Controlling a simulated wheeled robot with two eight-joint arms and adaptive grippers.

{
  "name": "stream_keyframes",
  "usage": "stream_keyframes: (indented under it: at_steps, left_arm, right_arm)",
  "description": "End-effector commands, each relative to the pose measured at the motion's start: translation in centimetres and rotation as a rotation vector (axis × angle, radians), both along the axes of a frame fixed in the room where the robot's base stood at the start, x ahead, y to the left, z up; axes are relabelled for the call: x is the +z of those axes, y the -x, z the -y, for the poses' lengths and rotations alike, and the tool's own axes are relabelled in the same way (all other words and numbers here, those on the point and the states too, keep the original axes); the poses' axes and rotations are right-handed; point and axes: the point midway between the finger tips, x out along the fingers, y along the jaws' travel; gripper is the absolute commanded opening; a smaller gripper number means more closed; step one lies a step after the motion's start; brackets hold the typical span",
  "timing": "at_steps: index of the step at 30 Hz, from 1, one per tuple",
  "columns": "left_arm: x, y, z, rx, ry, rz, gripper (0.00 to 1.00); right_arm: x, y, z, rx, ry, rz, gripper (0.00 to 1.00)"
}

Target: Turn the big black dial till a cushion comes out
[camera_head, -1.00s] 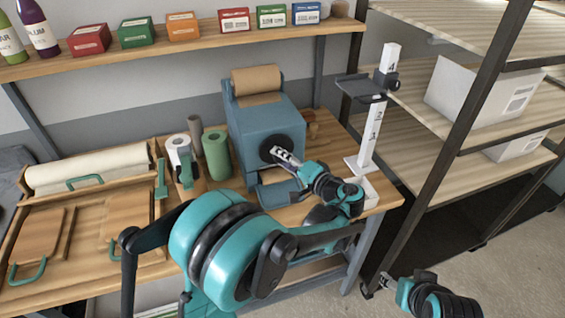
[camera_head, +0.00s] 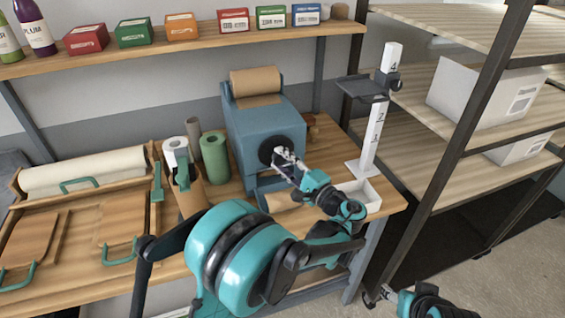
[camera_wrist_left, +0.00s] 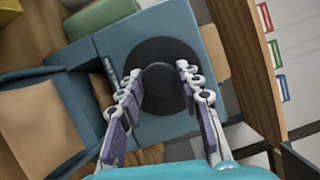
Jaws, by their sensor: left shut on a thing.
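The blue machine (camera_head: 262,125) stands on the bench with a roll of brown paper (camera_head: 255,82) on top. Its big black dial (camera_head: 266,150) faces the front and also shows in the left wrist view (camera_wrist_left: 158,52). My left gripper (camera_head: 284,158) is shut on the dial, with a finger on each side of its hub in the left wrist view (camera_wrist_left: 159,80). Brown paper (camera_head: 282,201) shows low at the machine's front and in a blue trough in the left wrist view (camera_wrist_left: 40,125); I cannot tell whether it is a formed cushion. My right gripper (camera_head: 386,293) is at the bottom right, its fingers unclear.
Upright rolls, one green (camera_head: 214,158), stand left of the machine. A white tray (camera_head: 362,193) and a numbered post (camera_head: 377,130) stand to its right. A dark-framed rack (camera_head: 440,160) is further right. A shelf (camera_head: 185,50) with small boxes runs above.

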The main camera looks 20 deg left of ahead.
Motion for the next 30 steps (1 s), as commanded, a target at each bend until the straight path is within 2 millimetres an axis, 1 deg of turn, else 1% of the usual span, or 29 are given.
stream_keyframes:
  at_steps: [11, 12, 13, 14, 24, 26, 30]
  left_arm:
    - [0.0, 0.0, 0.0, -0.001, -0.002, -0.003, 0.06]
    - [0.0, 0.0, 0.0, -0.001, -0.002, -0.003, 0.43]
    - [0.0, 0.0, 0.0, -0.001, -0.002, -0.003, 0.51]
    - [0.0, 0.0, 0.0, -0.001, -0.002, -0.003, 0.55]
    - [0.0, 0.1, 0.2, -0.001, -0.002, -0.002, 0.55]
    - [-0.1, 0.4, 0.7, -0.003, -0.002, -0.002, 0.55]
    - [-0.2, 1.6, 2.7, -0.005, -0.003, -0.002, 0.55]
  right_arm:
    - [0.0, 0.0, 0.0, 0.000, 0.000, 0.000, 0.56]
    - [0.0, 0.0, 0.0, 0.000, 0.000, 0.000, 0.56]
    - [0.0, 0.0, 0.0, 0.000, 0.000, 0.000, 0.56]
    - [0.0, 0.0, 0.0, 0.000, 0.000, 0.000, 0.56]
    - [0.0, 0.0, 0.0, 0.000, 0.000, 0.000, 0.56]
    - [0.0, 0.0, 0.0, 0.000, 0.000, 0.000, 0.56]
    - [0.0, 0.0, 0.0, 0.000, 0.000, 0.000, 0.56]
